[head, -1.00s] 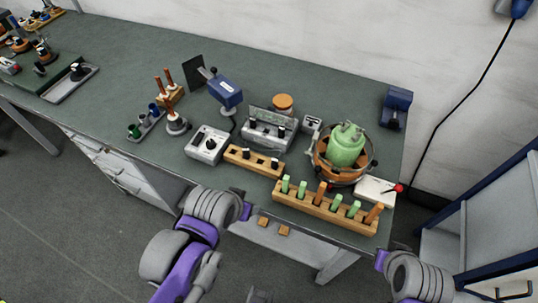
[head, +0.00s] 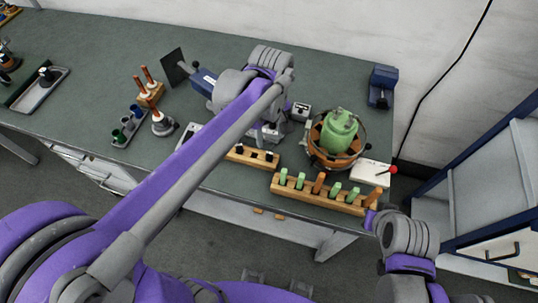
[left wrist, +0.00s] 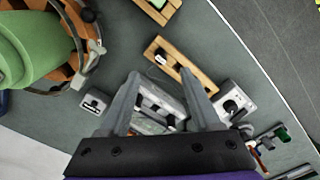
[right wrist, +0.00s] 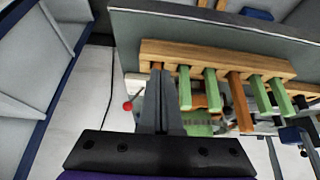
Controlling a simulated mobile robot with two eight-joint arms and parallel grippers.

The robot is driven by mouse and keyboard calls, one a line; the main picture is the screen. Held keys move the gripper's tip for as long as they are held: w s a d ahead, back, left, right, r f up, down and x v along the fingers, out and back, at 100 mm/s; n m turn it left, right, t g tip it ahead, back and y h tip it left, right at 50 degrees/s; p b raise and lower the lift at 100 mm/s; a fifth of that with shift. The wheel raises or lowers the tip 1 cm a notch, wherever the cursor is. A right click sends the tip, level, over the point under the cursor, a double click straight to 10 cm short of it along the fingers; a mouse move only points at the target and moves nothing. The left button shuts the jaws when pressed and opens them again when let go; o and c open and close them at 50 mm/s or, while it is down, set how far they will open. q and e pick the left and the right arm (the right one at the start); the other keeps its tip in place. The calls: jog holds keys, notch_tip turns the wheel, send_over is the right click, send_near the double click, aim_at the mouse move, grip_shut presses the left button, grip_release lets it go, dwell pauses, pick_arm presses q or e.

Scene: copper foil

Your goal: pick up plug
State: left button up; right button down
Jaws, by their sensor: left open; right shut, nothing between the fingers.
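Small dark plugs stand in a short wooden block (head: 238,157) near the front of the bench, partly covered by my left arm in the head view. In the left wrist view the block (left wrist: 178,62) lies just beyond the fingertips, with a black-and-white plug (left wrist: 160,58) standing in it. My left gripper (left wrist: 160,74) is open and empty, above a grey switch box (left wrist: 160,100) that shows between its fingers. In the head view its fingers are mostly hidden behind the wrist. My right gripper (right wrist: 159,72) is shut and empty, by the end of a long peg rack (right wrist: 220,60).
The rack (head: 318,198) holds green and brown pegs. A green vessel in a wooden ring (head: 340,137) stands behind it. A white box with a red knob (head: 371,173) and a blue device (head: 382,86) are at right. The left bench centre (head: 85,85) is clear.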

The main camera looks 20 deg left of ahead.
aim_at(269, 153)
pick_arm(q)
notch_tip(269, 153, down, 4)
jog(key=shift+s, duration=0.15)
jog(key=f, duration=0.5)
jog(key=shift+w+a+f, duration=0.15)
jog(key=shift+w+f, duration=0.1)
jog(key=shift+f, duration=0.05)
grip_shut()
